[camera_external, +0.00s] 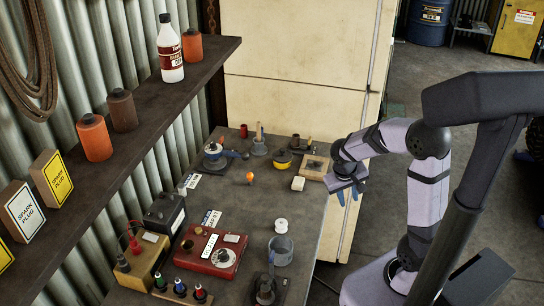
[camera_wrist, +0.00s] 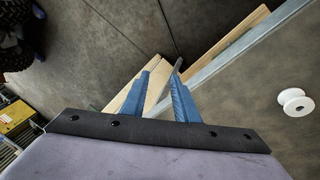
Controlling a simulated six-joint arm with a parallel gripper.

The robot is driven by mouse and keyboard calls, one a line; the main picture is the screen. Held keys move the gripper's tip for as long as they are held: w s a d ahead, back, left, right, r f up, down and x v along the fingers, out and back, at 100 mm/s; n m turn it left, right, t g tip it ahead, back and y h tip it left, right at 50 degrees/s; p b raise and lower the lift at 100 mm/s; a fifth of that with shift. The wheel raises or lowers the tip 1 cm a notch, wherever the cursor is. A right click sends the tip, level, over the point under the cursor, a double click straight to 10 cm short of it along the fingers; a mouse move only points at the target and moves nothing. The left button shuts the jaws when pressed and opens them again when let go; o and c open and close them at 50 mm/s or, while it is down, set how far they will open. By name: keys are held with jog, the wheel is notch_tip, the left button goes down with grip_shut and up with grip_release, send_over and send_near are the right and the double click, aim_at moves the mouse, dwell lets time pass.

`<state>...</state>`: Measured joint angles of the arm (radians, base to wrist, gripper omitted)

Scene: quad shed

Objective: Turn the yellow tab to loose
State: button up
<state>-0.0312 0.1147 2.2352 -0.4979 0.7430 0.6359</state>
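I cannot make out a clear yellow tab. The most yellow item on the bench (camera_external: 240,205) is a small round yellow piece with a dark top (camera_external: 282,158) near the far right end; whether it has a tab is too small to tell. My gripper (camera_external: 348,196) is above the bench's right edge, to the right of the yellow piece and apart from it. Its two blue fingers point down. In the wrist view my gripper (camera_wrist: 160,75) shows its fingers spread with nothing held between them. The yellow piece is not recognisable in the wrist view.
A red box with a dial (camera_external: 210,250), a grey cup (camera_external: 281,250) and a white spool (camera_external: 281,225) stand nearer the camera. The spool also shows in the wrist view (camera_wrist: 294,102). A shelf (camera_external: 120,125) with bottles and boxes overhangs the left. The bench middle is fairly clear.

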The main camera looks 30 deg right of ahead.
aim_at(310, 139)
jog(key=w+d+m+t+h+b, duration=0.1)
jog(key=w, duration=0.5)
jog(key=w+d+f+m+t+h+b, duration=0.1)
jog(key=w+d+b, duration=0.1)
jog(key=w, duration=0.4)
jog(key=w+d+m+t+h+b, duration=0.1)
jog(key=w+d+h+b, duration=0.1)
jog(key=w, duration=0.4)
jog(key=shift+f+m+t, duration=0.25)
jog(key=shift+m+t, duration=0.05)
jog(key=shift+t, duration=0.1)
jog(key=w+t+b, duration=0.1)
jog(key=w, duration=0.3)
jog(key=w+r+m+t+h+b, duration=0.1)
jog(key=w, duration=0.3)
jog(key=w+m+t+b, duration=0.1)
jog(key=w+t, duration=0.1)
jog(key=w, duration=0.1)
jog(key=shift+w+a+r+h, duration=0.25)
jog(key=shift+w+r+h, duration=0.05)
jog(key=shift+w+r, duration=0.1)
jog(key=shift+w+r+m, duration=0.2)
jog(key=shift+w+m, duration=0.1)
jog(key=shift+p+x, duration=1.25)
jog(key=shift+x, duration=1.15)
jog(key=shift+p+x, duration=0.45)
jog(key=shift+x, duration=0.8)
jog(key=shift+c, duration=0.3)
grip_shut()
